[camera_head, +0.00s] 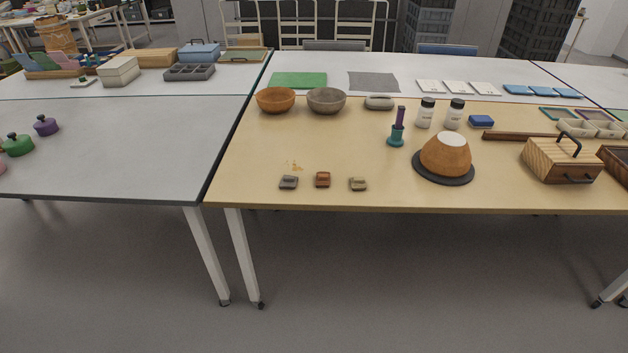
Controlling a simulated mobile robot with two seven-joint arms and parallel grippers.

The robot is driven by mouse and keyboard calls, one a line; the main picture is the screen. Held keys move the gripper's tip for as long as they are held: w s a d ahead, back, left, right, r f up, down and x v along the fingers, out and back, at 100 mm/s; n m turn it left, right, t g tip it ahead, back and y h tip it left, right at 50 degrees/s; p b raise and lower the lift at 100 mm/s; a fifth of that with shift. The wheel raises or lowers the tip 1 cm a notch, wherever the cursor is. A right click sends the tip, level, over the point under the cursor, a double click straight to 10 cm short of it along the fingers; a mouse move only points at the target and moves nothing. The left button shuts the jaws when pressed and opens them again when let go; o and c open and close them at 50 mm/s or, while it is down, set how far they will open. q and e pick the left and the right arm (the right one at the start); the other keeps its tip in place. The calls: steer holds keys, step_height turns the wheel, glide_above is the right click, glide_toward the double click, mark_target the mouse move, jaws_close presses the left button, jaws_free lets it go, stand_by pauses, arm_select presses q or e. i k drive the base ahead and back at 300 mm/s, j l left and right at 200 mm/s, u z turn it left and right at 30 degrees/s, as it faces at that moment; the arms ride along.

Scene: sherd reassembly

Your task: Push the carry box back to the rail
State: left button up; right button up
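What looks like the carry box (545,160), a light striped wooden box with a black arched handle on top, stands near the front right of the wooden table. A small dark handle shows on its front face. A dark brown wooden bar (510,135), which may be the rail, lies behind it. The bar's right end runs toward the box's back, and I cannot tell whether they touch. Neither of my grippers is in view.
Right of the box a darker brown box (617,160) is cut off by the picture edge. Left of it an orange pot (446,158) sits upside down on a dark disc. The table's front edge (420,209) is close to the box.

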mark_target(540, 154)
steer(key=z, duration=1.4)
steer(key=i+l, duration=0.1)
steer(key=l, duration=0.2)
steer(key=l+z, duration=0.1)
steer(key=l, duration=0.15)
steer(key=i, duration=0.05)
